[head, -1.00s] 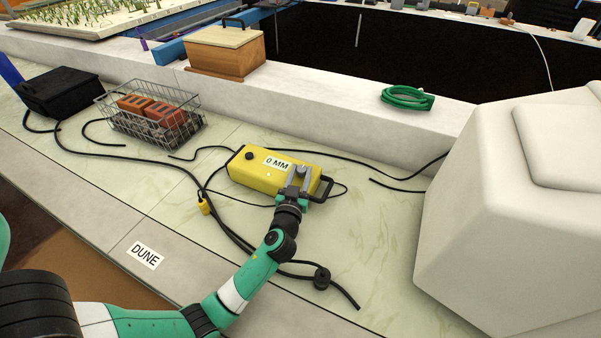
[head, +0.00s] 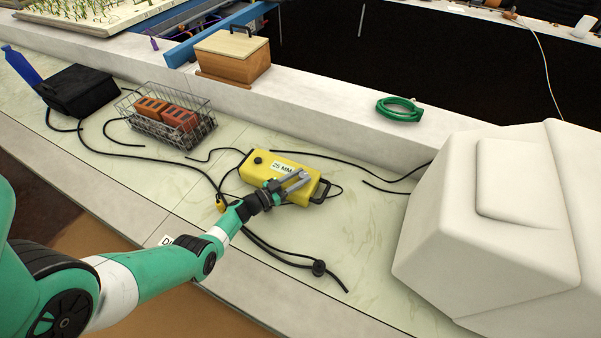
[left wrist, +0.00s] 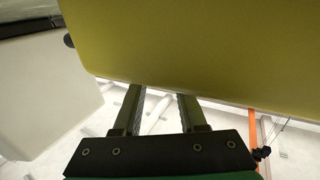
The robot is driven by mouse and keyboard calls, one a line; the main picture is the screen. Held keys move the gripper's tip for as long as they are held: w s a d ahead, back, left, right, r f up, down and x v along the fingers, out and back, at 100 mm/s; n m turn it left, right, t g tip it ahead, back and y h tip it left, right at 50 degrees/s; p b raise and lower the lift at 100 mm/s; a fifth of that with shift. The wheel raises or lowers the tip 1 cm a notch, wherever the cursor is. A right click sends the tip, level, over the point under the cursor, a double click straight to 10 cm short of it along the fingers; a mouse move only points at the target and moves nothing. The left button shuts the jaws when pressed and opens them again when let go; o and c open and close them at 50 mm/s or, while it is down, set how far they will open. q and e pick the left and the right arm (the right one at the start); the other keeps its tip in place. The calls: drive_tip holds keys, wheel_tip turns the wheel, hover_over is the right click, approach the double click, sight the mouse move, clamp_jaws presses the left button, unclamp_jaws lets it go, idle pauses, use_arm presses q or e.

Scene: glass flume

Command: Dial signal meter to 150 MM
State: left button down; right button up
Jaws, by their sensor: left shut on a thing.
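The yellow signal meter (head: 257,176) lies on the pale stone ledge with a black handle at its right end. Its label (head: 282,168) reads 25 MM. A small black knob (head: 258,160) sits near its left end. My left gripper (head: 302,177) reaches over the right part of the meter, shut on its dial, which the fingers hide. In the left wrist view the gripper's fingers (left wrist: 158,98) run up to the meter's yellow body (left wrist: 200,50), with their tips out of sight. My right gripper is not in view.
Black cables (head: 270,247) run around the meter. A wire basket with bricks (head: 204,134), a black box (head: 75,90), a wooden box (head: 228,62) and a green hose coil (head: 399,109) stand farther back. A large white block (head: 470,230) stands at right.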

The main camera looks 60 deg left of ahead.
use_arm(q)
drive_tip(key=m+h+b, duration=0.2)
drive_tip(key=h, duration=0.1)
drive_tip(key=h+b, duration=0.1)
drive_tip(key=shift+a+f+m, duration=0.2)
drive_tip(key=shift+a+m, duration=0.1)
drive_tip(key=shift+m, duration=0.1)
drive_tip(key=shift+r+m+h+b, duration=0.2)
drive_tip(key=shift+m+h+b, duration=0.35)
drive_tip(key=shift+h, duration=0.45)
drive_tip(key=shift+c, duration=2.3)
unclamp_jaws()
drive_tip(key=s, duration=0.3)
drive_tip(key=s+a+p, duration=0.1)
drive_tip(key=s, duration=0.3)
drive_tip(key=s+p, duration=0.1)
drive_tip(key=s, duration=0.3)
drive_tip(key=shift+s+a, duration=0.25)
